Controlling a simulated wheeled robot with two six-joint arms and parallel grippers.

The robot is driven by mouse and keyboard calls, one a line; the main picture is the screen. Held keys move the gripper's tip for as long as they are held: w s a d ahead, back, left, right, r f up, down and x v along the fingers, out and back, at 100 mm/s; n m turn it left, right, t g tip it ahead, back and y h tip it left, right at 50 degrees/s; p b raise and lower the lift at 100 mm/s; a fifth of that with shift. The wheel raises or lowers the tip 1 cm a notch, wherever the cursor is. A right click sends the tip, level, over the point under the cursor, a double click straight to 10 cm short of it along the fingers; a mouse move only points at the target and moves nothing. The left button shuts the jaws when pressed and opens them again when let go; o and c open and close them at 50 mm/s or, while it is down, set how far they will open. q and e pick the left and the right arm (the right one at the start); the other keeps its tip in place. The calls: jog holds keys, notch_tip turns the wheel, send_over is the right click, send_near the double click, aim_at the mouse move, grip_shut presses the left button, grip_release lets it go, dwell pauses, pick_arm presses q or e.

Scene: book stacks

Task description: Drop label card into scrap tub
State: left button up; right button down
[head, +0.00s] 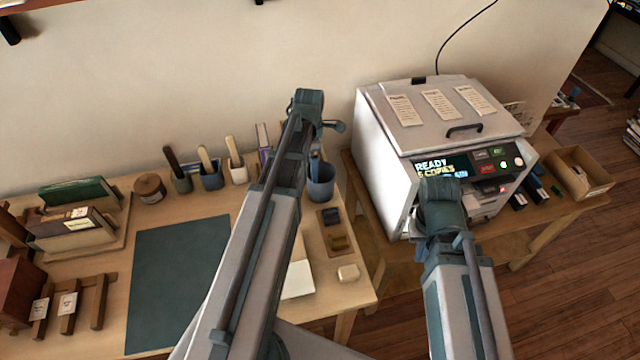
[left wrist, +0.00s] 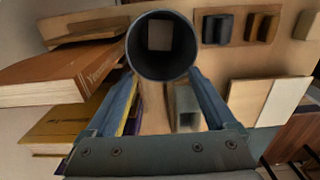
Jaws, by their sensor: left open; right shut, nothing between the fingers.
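The scrap tub (head: 321,184) is a blue-grey round cup at the back right of the work table, partly behind my left arm. In the left wrist view I look into the tub (left wrist: 134,52). A small pale square, apparently the label card (left wrist: 160,36), shows inside it, apart from my fingers. My left gripper (left wrist: 165,98) is open and empty, its fingers either side of the tub's near edge in that view. In the head view the left gripper (head: 333,127) is above the tub, its fingers mostly hidden. My right gripper (head: 440,215) is shut and empty in front of the copier.
A white copier (head: 385,165) stands on the right table, with an open cardboard box (head: 580,175) beside it. Several small cups with tools (head: 212,180) line the back of the work table. A dark green mat (head: 175,275) lies clear at left. Books (left wrist: 55,75) stand near the tub.

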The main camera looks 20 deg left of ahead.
pick_arm(q)
notch_tip(320, 180, up, 14)
jog(key=p, duration=1.3)
jog(key=shift+p, duration=0.3)
jog(key=shift+f, duration=0.15)
jog(key=s+d+f+m+b, duration=0.1)
jog(key=s+d+m, duration=0.4)
jog(key=d+m, duration=0.3)
jog(key=s+d+m+b, duration=0.1)
jog(key=s+d+m, duration=0.4)
jog(key=m, duration=0.6)
jog(key=s+d+f+m+y, duration=0.1)
jog(key=s+d+m, duration=0.4)
jog(key=d+m, duration=0.5)
jog(key=shift+s+d+f+b, duration=0.3)
jog(key=shift+s+b, duration=0.1)
